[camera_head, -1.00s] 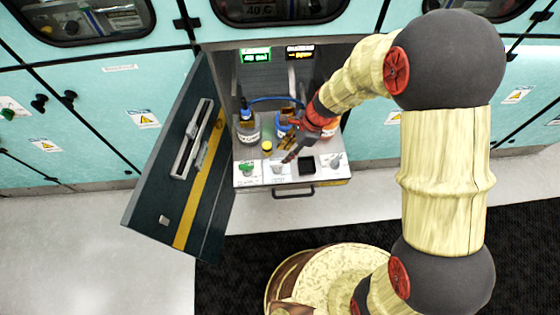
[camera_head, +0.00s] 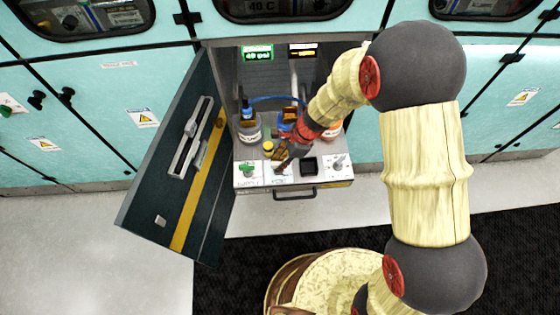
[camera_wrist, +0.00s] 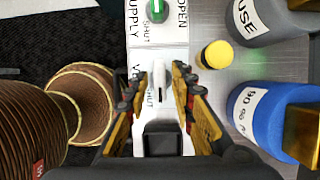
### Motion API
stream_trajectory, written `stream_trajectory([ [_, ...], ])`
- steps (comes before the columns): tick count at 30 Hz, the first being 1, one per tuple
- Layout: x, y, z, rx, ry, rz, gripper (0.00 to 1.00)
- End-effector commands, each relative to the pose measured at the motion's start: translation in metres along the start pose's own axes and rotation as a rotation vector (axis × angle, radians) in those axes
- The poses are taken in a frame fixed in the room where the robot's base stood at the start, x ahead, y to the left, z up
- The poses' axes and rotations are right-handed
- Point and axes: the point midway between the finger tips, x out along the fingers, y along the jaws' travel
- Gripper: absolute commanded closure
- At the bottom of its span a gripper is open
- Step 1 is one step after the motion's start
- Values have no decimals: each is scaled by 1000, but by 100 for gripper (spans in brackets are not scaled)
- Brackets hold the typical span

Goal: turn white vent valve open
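The white vent valve (camera_wrist: 158,78) shows in the wrist view as a pale handle on a white label plate, with "SHUT" printed beside it and the rest of its label partly hidden. My gripper (camera_wrist: 157,82) is open, with one finger on each side of the handle; gaps show between the fingers and it, and contact cannot be told. In the head view my gripper (camera_head: 281,164) is low over the drawer front and mostly hides this valve. The green supply valve (camera_head: 247,169) is to its left, and it also shows in the wrist view (camera_wrist: 158,9).
A black square recess (camera_head: 309,166) and another pale valve (camera_head: 339,162) sit to the right. Behind stand a grey-capped bottle (camera_head: 249,129), a yellow cap (camera_head: 268,147) and a blue container (camera_wrist: 265,112). The open cabinet door (camera_head: 170,175) stands at left.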

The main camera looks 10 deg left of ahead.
Motion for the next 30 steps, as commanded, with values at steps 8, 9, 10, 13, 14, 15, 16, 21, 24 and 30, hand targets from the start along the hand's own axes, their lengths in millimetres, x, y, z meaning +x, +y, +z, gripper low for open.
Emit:
stream_trajectory([
  [8,0,0,0,0,0,0,93],
  [9,0,0,0,0,0,0,95],
  [10,0,0,0,0,0,0,97],
  [13,0,0,0,0,0,0,100],
  [14,0,0,0,0,0,0,100],
  [15,0,0,0,0,0,0,100],
  [16,0,0,0,0,0,0,100],
  [21,0,0,0,-1,0,0,100],
  [24,0,0,0,-10,0,4,100],
  [30,-1,0,0,-67,1,29,100],
])
